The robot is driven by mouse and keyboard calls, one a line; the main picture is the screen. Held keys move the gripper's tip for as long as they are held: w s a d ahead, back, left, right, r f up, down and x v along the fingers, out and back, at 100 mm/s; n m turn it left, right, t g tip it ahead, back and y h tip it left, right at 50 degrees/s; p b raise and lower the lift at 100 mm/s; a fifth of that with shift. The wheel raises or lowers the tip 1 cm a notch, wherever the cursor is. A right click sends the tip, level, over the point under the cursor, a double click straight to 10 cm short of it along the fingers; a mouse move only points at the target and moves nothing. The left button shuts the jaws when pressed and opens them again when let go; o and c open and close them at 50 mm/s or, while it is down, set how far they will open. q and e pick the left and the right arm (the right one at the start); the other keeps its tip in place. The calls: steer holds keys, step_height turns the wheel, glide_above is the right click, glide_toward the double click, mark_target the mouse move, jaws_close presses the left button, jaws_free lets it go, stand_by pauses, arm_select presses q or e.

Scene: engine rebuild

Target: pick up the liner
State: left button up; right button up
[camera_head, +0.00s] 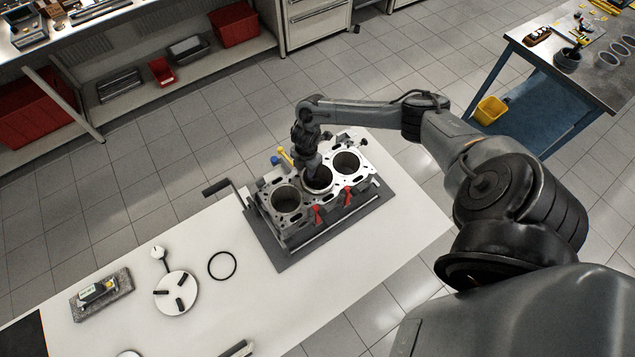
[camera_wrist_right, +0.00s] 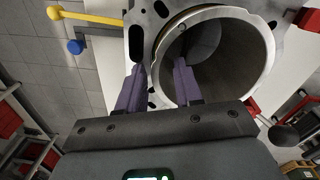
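The liner (camera_head: 318,187) is a metal cylinder with a bright rim at the middle bore of the engine block (camera_head: 285,222). In the right wrist view its rim and dark inside wall (camera_wrist_right: 225,62) fill the upper middle. My right gripper (camera_head: 312,176) is over the middle bore, pointing down. In the right wrist view its purple fingers (camera_wrist_right: 159,66) are apart, astride the near-left part of the rim. One finger reaches into the bore and the other is outside the rim. I cannot tell whether either touches the wall. My left gripper is not in view.
The block sits on a dark fixture (camera_head: 285,262) with red clamps (camera_head: 317,214) and a black-handled lever (camera_head: 217,187). A yellow-knobbed part (camera_wrist_right: 55,13) stands close beside the block. A black ring (camera_head: 222,265) and a white disc (camera_head: 176,293) lie left on the white table.

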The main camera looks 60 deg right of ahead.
jaws_close()
stand_by(1.3)
